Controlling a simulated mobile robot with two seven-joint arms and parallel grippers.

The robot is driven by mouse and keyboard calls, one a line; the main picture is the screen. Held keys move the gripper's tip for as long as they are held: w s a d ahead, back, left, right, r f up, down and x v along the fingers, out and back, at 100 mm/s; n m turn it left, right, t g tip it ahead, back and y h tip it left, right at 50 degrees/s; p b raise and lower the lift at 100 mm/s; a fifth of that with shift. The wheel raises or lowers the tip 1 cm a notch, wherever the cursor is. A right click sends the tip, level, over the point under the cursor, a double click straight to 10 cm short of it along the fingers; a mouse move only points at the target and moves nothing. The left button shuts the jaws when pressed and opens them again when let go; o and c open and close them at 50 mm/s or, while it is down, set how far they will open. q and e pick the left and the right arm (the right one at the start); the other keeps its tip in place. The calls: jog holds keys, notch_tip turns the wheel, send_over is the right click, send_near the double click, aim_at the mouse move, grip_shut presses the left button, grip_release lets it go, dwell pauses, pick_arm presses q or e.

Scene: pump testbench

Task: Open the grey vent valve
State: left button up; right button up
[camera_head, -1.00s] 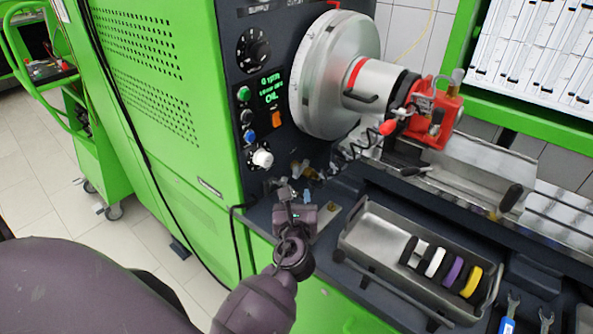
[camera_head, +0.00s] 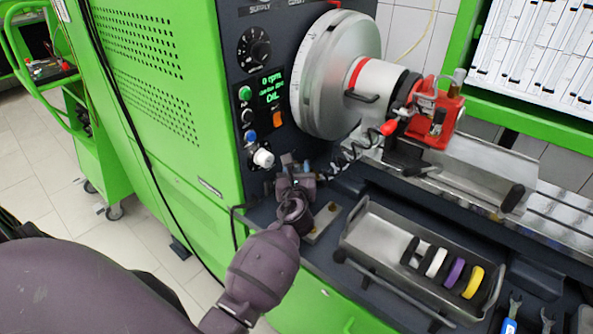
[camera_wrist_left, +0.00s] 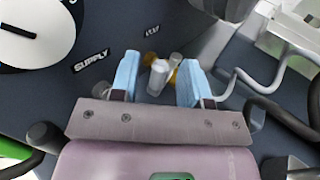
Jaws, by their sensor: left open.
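The vent valve shows in the left wrist view as a small light grey handle (camera_wrist_left: 159,73) on a brass fitting, set on the dark panel. A label above it is too blurred to read. My left gripper (camera_wrist_left: 158,82) is open, with one blue finger pad on each side of the handle. A gap shows on both sides, and I cannot tell if the fingertips reach past it. In the head view my left gripper (camera_head: 296,166) is at the foot of the panel and hides most of the valve. My right gripper is in neither view.
A white knob (camera_head: 263,157) sits just left of my gripper; a dial marked SUPPLY (camera_wrist_left: 35,32) is at the wrist view's upper left. A coiled black cable (camera_head: 345,156) runs at right. A metal tray (camera_head: 378,238) with several coloured rings lies in front.

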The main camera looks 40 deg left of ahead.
pick_arm(q)
grip_shut()
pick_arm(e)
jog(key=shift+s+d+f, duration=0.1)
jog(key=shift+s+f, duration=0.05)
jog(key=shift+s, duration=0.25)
pick_arm(q)
jog(key=shift+w+d+n+g+y+b, duration=0.2)
jog(key=shift+d+n+g+y+b, duration=0.3)
jog(key=shift+n+g+y, duration=0.4)
jog(key=shift+w+d+n+g+y+b, duration=0.2)
jog(key=shift+d+n+g+y+b, duration=0.3)
jog(key=shift+n+g+y, duration=0.4)
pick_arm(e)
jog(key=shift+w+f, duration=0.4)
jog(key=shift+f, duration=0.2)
pick_arm(q)
grip_release()
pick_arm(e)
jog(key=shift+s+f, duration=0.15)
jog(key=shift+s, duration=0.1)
pick_arm(q)
jog(key=shift+d, duration=0.1)
